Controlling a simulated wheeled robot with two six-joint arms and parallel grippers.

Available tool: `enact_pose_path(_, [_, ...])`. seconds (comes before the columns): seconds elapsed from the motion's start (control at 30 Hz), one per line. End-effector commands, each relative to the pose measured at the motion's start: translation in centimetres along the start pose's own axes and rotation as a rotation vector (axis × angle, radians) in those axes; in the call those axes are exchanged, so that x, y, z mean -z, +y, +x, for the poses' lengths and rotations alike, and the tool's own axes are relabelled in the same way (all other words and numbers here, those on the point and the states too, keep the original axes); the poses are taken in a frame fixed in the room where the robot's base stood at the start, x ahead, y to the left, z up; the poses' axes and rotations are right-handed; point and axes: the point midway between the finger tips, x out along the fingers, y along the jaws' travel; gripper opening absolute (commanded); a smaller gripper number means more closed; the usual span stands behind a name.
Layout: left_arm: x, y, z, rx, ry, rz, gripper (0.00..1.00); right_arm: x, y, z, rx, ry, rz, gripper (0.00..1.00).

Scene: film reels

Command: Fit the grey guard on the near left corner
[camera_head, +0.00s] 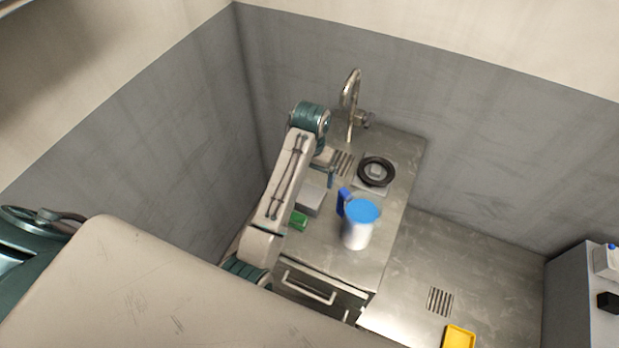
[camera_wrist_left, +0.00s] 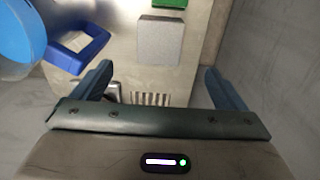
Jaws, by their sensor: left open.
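A light grey block (camera_head: 309,198) with a flat top, which may be the grey guard, lies on the left side of the steel counter (camera_head: 350,262). In the left wrist view the grey block (camera_wrist_left: 161,41) lies ahead of my gripper, between the lines of the fingers and apart from them. My left gripper (camera_head: 324,168) is over the counter's far left part; it also shows in the left wrist view (camera_wrist_left: 160,84), spread wide and empty. I cannot tell which corner the guard belongs to. My right gripper is not in view.
A white jug (camera_head: 356,235) with blue lid and handle stands right of the block. A green block (camera_head: 299,220) lies beside it. A black reel (camera_head: 388,164) lies on a grey plate; a tap (camera_head: 352,95) rises behind. A yellow item (camera_head: 459,337) is lower right.

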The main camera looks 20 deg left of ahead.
Motion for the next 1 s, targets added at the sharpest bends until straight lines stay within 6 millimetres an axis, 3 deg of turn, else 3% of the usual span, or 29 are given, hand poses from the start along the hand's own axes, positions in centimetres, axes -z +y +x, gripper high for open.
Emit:
enact_pose_path(0.07, [0.5,-0.1,1.4,-0.001,-0.002,0.000,0.94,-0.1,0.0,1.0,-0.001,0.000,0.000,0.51])
enact_pose_path(0.17, [0.4,-0.1,1.8,-0.001,-0.004,0.000,0.94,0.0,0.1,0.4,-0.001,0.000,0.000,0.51])
enact_pose_path(0.4, [0.4,-0.1,5.4,-0.001,-0.005,0.000,0.94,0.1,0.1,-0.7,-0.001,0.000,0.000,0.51])
enact_pose_path(0.57, [0.4,-0.1,6.6,-0.001,-0.002,0.000,0.94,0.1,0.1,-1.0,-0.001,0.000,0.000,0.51])
enact_pose_path(0.8, [0.0,0.0,9.4,0.000,-0.006,-0.001,0.94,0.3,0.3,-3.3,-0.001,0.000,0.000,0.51])
enact_pose_path(1.0, [0.1,0.0,11.6,-0.001,-0.003,-0.001,0.94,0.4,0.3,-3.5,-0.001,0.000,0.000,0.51])
